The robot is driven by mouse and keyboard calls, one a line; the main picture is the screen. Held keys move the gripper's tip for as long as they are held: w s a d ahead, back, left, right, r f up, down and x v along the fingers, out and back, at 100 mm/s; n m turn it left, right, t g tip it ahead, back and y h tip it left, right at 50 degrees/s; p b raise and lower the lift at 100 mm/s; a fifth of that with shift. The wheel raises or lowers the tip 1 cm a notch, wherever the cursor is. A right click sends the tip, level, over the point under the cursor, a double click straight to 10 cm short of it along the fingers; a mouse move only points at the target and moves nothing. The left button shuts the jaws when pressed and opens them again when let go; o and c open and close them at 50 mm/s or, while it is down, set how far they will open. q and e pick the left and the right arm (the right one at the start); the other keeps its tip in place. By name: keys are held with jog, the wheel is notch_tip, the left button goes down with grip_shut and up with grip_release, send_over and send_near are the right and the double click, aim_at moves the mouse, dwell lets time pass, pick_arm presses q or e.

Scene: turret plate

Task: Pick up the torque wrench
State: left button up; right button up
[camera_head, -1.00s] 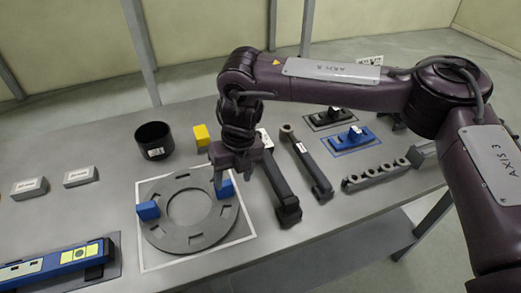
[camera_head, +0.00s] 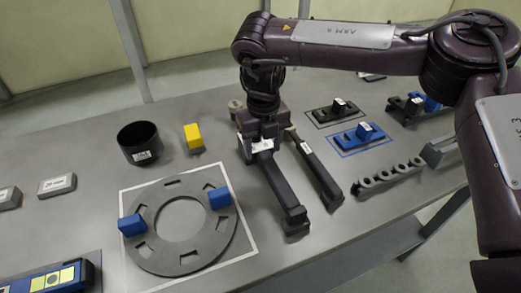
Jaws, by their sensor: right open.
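Two long dark tools with pale labels lie side by side on the grey table. The nearer left one (camera_head: 279,190) has a thick black handle, and a round end shows left of my wrist. The other (camera_head: 321,172) is slimmer and lies just to its right. I cannot tell from their labels which is the torque wrench. My right gripper (camera_head: 262,146) is open, pointing down over the upper part of the left tool, and hides much of both tools' upper ends. I cannot tell if it touches. My left gripper is not in view.
The grey ring plate (camera_head: 165,261) with two blue blocks (camera_head: 219,198) lies left of the tools. A black cup (camera_head: 140,144) and a yellow block (camera_head: 194,138) stand behind it. A holed rail (camera_head: 387,177) and blue and black fixtures (camera_head: 357,138) lie right.

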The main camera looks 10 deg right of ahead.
aim_at(265, 154)
jog(key=f, duration=0.2)
jog(key=f+p, duration=0.1)
jog(key=shift+d+f, duration=0.35)
jog(key=shift+f, duration=0.5)
jog(key=c, duration=1.2)
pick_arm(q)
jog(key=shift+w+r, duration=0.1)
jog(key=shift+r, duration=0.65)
pick_arm(e)
grip_shut()
jog(key=shift+w, duration=0.1)
